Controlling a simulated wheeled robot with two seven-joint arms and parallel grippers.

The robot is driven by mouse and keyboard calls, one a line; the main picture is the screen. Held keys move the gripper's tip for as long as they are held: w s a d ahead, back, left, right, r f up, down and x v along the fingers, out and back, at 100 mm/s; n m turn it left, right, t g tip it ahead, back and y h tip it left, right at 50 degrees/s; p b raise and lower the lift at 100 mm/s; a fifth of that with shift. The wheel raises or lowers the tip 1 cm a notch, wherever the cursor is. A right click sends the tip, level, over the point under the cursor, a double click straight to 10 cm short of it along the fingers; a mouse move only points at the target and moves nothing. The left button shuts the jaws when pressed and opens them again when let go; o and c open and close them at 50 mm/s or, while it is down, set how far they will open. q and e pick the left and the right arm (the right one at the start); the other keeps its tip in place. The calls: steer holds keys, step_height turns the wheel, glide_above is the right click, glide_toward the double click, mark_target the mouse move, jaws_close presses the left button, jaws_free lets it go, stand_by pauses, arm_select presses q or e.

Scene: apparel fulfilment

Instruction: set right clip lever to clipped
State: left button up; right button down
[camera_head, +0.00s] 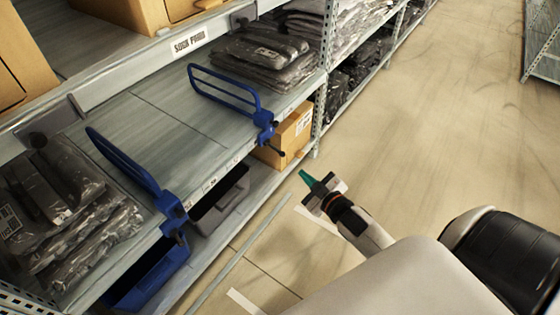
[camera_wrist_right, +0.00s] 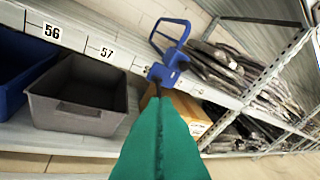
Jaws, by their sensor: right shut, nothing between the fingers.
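The right blue divider (camera_head: 226,88) stands on the shelf with its clip (camera_head: 265,126) over the front edge. A small dark lever (camera_head: 278,151) juts down and outward from that clip. The right wrist view also shows the clip (camera_wrist_right: 165,74), above my fingertips; its lever is too small to read there. My right gripper (camera_head: 306,178), with green fingers, is shut and empty. It is in front of the shelf, right of and below the clip, and apart from it. The fingers (camera_wrist_right: 160,125) also show in the wrist view. My left gripper is not in view.
A left blue divider (camera_head: 130,162) clips to the same shelf (camera_head: 150,118). Bagged garments lie on both sides. Below are a grey bin (camera_head: 222,200), a blue bin (camera_head: 150,278) and a cardboard box (camera_head: 290,134). The aisle floor (camera_head: 430,120) to the right is clear.

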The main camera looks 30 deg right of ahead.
mark_target(278, 150)
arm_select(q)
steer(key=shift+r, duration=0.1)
arm_select(e)
steer(key=shift+w, duration=0.1)
